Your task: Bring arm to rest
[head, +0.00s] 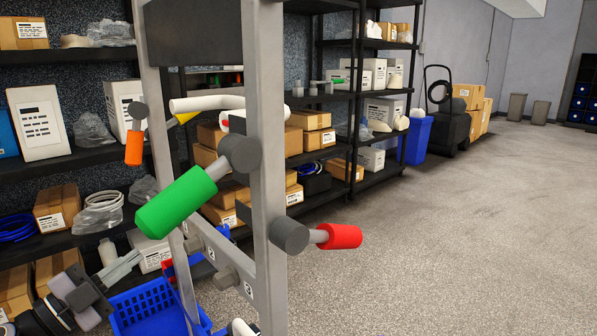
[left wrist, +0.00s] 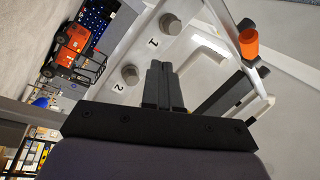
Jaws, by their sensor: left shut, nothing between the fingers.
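My left gripper (head: 128,262) is at the lower left of the head view, beside the grey metal frame and above a blue crate. Its grey fingers are together with nothing between them. The left wrist view shows the shut fingers (left wrist: 161,68) pointing toward the pale frame with grey knobs labelled 1 and 2. My right gripper does not show in either view.
The upright grey frame (head: 267,190) carries pegs with green (head: 175,203), red (head: 340,236) and orange (head: 134,148) ends. The blue crate (head: 152,303) is low beside it. Loaded shelves (head: 350,185) stand behind. Floor at right is clear.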

